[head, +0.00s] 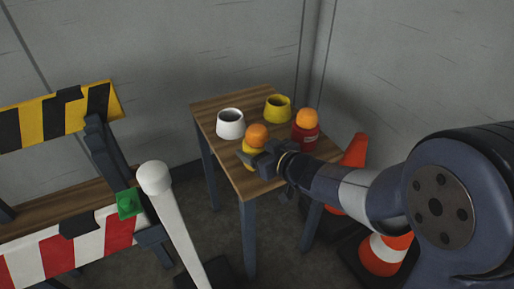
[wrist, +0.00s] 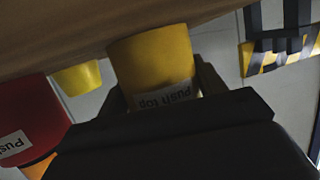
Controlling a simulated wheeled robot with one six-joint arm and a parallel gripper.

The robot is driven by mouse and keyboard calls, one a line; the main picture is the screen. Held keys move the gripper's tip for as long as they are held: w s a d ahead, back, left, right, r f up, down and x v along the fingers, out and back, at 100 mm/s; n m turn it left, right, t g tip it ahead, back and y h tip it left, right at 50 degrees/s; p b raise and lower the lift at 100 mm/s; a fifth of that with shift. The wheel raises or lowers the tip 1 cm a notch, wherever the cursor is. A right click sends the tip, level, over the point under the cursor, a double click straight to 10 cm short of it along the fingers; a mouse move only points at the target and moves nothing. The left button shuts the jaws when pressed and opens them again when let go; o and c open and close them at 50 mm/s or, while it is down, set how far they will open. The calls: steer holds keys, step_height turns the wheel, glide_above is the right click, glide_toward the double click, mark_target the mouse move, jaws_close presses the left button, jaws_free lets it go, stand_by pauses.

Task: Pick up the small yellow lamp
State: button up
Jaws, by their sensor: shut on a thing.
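The small yellow lamp (head: 248,158) has an orange dome top and is at the front of the wooden table in the head view. In the wrist view its yellow body (wrist: 150,60) with a "Push top" label sits between my fingers. My gripper (head: 262,160) is shut on it, reaching in from the right. In the wrist view my gripper (wrist: 160,95) covers the lamp's orange top. The wooden table edge lies close to the lamp's base; I cannot tell whether they touch.
On the table (head: 222,103) stand a white cup (head: 230,124), a yellow cup (head: 278,108) and a red lamp (head: 305,135) with an orange top, close right of my gripper. Striped barriers (head: 60,118), a white post (head: 172,215) and traffic cones (head: 385,255) stand around.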

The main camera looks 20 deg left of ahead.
mark_target(257, 127)
step_height(257, 127, up, 10)
steer(key=p, duration=0.6)
